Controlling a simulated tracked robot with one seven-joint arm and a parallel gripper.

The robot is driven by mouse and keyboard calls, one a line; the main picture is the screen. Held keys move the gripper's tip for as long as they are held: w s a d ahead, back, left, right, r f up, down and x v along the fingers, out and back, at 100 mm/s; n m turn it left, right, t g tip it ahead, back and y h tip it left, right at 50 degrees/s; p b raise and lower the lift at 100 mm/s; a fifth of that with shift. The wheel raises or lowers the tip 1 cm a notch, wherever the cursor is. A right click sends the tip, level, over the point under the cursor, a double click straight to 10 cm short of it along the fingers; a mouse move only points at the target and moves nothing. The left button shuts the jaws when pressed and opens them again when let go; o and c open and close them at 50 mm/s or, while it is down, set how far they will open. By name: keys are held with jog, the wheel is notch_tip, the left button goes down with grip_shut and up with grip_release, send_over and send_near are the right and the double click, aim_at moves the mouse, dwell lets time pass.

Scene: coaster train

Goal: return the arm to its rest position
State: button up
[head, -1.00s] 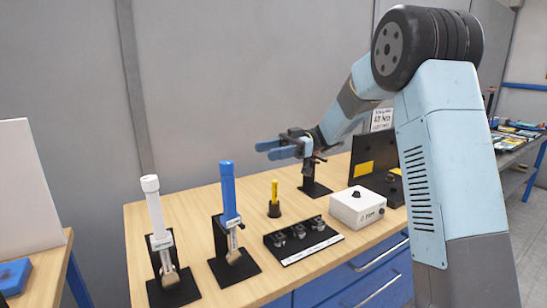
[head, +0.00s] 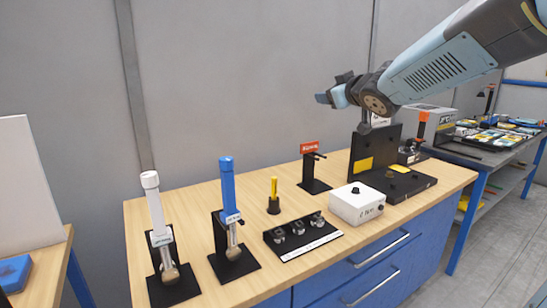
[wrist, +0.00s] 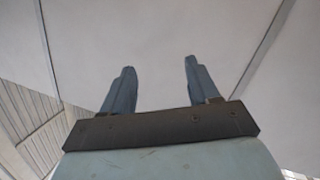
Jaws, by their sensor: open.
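My gripper (head: 322,98) is raised in the air at the upper right of the head view, pointing left, well above the wooden bench. My arm (head: 440,68) reaches in from the upper right corner. In the wrist view the two blue fingers of my gripper (wrist: 158,85) stand apart with nothing between them. Only grey wall panels show beyond the fingertips there.
The wooden bench (head: 205,199) below holds a white-handled tool (head: 153,207), a blue-handled tool (head: 227,187), a yellow piece (head: 274,187), a white box (head: 357,204) and a black stand (head: 314,175) with a red sign. A second table (head: 480,155) stands right. The air around my gripper is clear.

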jog(key=s+d+f+m+g+h, duration=0.2)
jog(key=s+d+f+m+h, duration=0.25)
jog(key=s+d, duration=0.35)
jog(key=s+f+m+g, duration=0.2)
jog(key=s+f+g, duration=0.2)
jog(key=s, duration=0.7)
jog(key=s+f+m+g, duration=0.1)
jog(key=s+f+g, duration=0.3)
jog(key=s+f, duration=0.4)
jog(key=s, duration=0.4)
jog(key=shift+s+m, duration=0.2)
jog(key=shift+m, duration=0.15)
jog(key=shift+a+h, duration=0.15)
jog(key=shift+h, duration=0.1)
